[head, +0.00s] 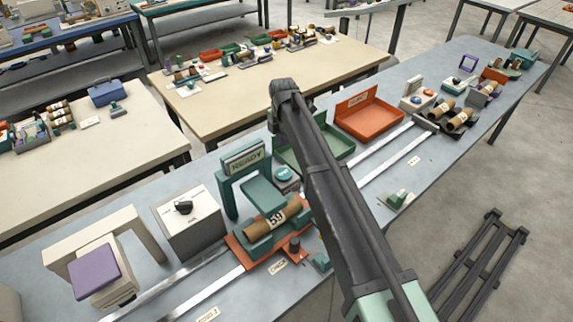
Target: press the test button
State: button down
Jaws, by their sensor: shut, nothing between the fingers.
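A round teal button (285,173) sits on a small grey box just right of the READY sign, close to my arm; any lettering on it is too small to read, so I cannot tell if it is the test button. The green-framed station (230,190) carries the READY sign (245,157). A brown cardboard tube (262,222) marked 59 lies in its teal cradle on an orange base (238,252). My dark arm rises from the lower right across the middle and covers part of the bench. My gripper is not visible.
A green tray (338,146) and an orange tray (368,122) lie behind my arm. Metal rails (385,150) run along the bench.

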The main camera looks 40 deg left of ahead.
aim_at(284, 173)
notch_tip(284, 173, down, 14)
jog(key=b, duration=1.4)
jog(key=shift+w+d+f, duration=0.1)
jog(key=shift+f, duration=0.1)
jog(key=shift+r, duration=0.1)
